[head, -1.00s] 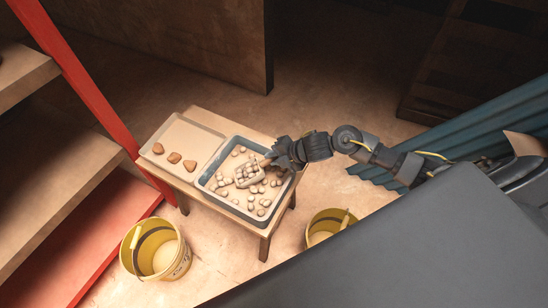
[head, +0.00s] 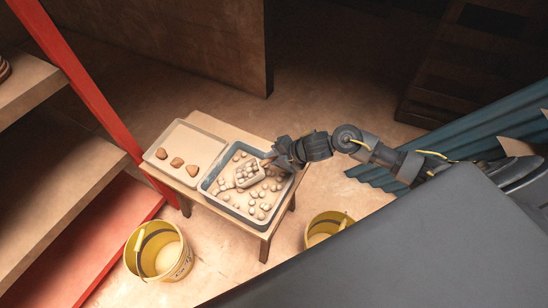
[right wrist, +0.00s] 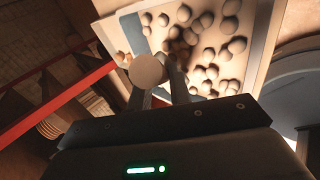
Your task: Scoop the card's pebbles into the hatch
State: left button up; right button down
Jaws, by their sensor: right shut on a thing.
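My right gripper (head: 273,159) is shut on the handle of a scoop (head: 243,181) over the blue-grey tray (head: 205,187). The round end of the handle (right wrist: 147,70) shows between the fingers in the right wrist view. The scoop lies low among the pale rounded pebbles (head: 262,207), and several pebbles appear to sit in it. I cannot tell whether it touches the tray floor. More pebbles (right wrist: 208,72) are spread in the tray in the right wrist view. I cannot make out a hatch or a readable card. My left gripper is out of view.
A beige tray (head: 193,137) beside the blue one holds three brown stones (head: 177,162). Both stand on a small wooden table (head: 265,246). Yellow buckets stand on the floor at front left (head: 160,252) and front right (head: 318,231). A red-framed shelf (head: 85,75) is at left.

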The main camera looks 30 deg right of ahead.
jog(key=shift+r+p, duration=2.75)
jog(key=shift+r, duration=0.5)
jog(key=shift+f, duration=0.15)
jog(key=f+b, duration=0.2)
jog(key=shift+s+d+f+y, duration=0.15)
jog(key=shift+d+f+y, duration=0.15)
jog(key=shift+d+f, duration=0.1)
jog(key=d+b, duration=0.1)
jog(key=b, duration=0.3)
jog(key=d+f+m+t+b, duration=0.1)
jog(key=b, duration=0.1)
jog(key=shift+w+d+f+y, duration=0.1)
jog(key=shift+w+d+y, duration=0.25)
jog(key=shift+w+y, duration=0.05)
notch_tip(320, 180, up, 2)
jog(key=b, duration=0.3)
jog(key=shift+d+y, duration=0.15)
jog(key=shift+y, duration=0.25)
jog(key=r, duration=0.1)
jog(key=a+r, duration=0.1)
jog(key=s+r+y, duration=0.1)
jog(key=shift+a+p, duration=0.3)
jog(key=shift+p, duration=0.1)
jog(key=shift+w, duration=0.1)
